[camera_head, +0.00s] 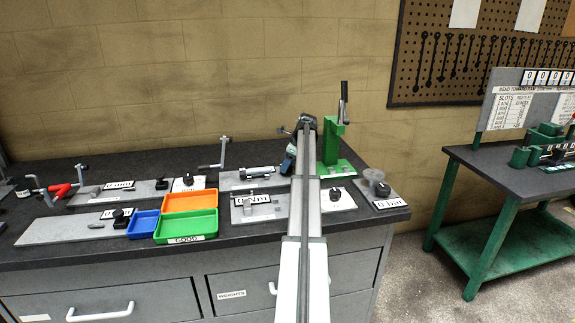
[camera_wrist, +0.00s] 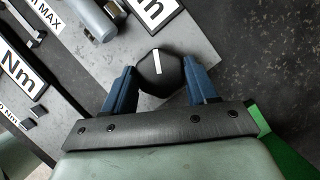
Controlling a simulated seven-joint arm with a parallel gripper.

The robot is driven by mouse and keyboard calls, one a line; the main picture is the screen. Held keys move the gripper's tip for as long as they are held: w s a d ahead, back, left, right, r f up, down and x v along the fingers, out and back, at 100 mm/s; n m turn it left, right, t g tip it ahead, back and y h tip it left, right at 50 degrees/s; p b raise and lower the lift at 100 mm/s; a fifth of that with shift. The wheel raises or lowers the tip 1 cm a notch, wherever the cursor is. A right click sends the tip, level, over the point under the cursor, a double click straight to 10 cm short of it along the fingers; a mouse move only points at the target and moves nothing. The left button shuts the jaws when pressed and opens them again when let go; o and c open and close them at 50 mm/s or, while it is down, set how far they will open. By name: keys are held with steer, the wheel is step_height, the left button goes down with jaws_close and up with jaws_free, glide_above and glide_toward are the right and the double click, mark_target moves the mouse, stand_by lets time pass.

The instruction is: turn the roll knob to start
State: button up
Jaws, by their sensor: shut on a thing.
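A black knob (camera_wrist: 160,82) with a white pointer line sits on a grey plate (camera_wrist: 205,50) in the wrist view. Its line points nearly straight up in that picture. My gripper (camera_wrist: 160,70) has its two blue fingers on either side of the knob and is shut on it. In the head view my gripper (camera_head: 291,150) is low over the right end of the grey plate (camera_head: 236,184) that carries a metal cylinder (camera_head: 258,173). The knob is mostly hidden there by my arm. I cannot read a name on the knob.
A green lever press (camera_head: 331,150) stands close to the right of my gripper. Orange (camera_head: 190,201), green (camera_head: 186,227) and blue (camera_head: 142,224) trays lie to the left. Other plates with knobs stand nearby on the dark bench. A second bench (camera_head: 510,175) is at right.

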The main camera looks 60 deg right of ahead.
steer(key=shift+n, duration=0.3)
steer(key=n, duration=0.1)
steer(key=n+y, duration=0.1)
steer(key=n, duration=0.1)
steer(key=n+g+y, duration=0.1)
steer(key=n, duration=0.1)
steer(key=shift+w+d, duration=0.1)
steer(key=shift+d, duration=0.15)
steer(key=n+g, duration=0.1)
steer(key=n, duration=0.2)
steer(key=n+g+y, duration=0.1)
steer(key=n, duration=0.2)
steer(key=shift+w+n, duration=0.1)
steer(key=shift+n, duration=0.3)
steer(key=o, duration=1)
steer(key=shift+o, duration=0.2)
